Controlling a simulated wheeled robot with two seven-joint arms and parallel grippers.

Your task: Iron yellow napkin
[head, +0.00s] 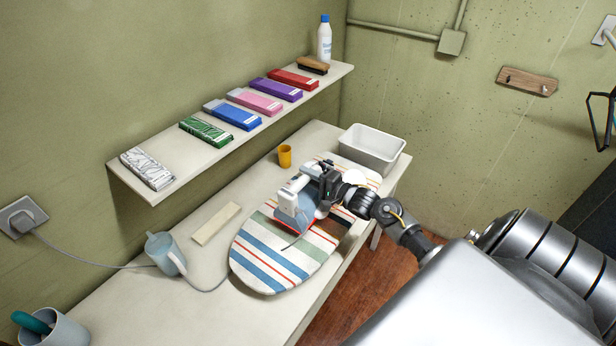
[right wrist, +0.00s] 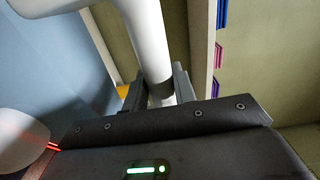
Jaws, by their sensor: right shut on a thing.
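My right gripper (head: 322,182) is over the striped ironing board (head: 262,258). It is shut on the white handle of an iron (head: 286,212) with a blue body. In the right wrist view the handle (right wrist: 152,50) stands between the two dark fingers (right wrist: 160,92), with the blue body at left. The iron is over the middle of the board; whether its sole touches the cloth is hidden. I cannot make out a yellow napkin; the iron and my arm cover part of the board. My left gripper is not in view.
A white bin (head: 372,148) and an orange cup (head: 285,156) stand behind the board. A pale flat strip (head: 216,223) and a blue-grey jug (head: 166,253) are at left, with a cord nearby. A wall shelf (head: 225,150) overhangs the table and holds several colored packs.

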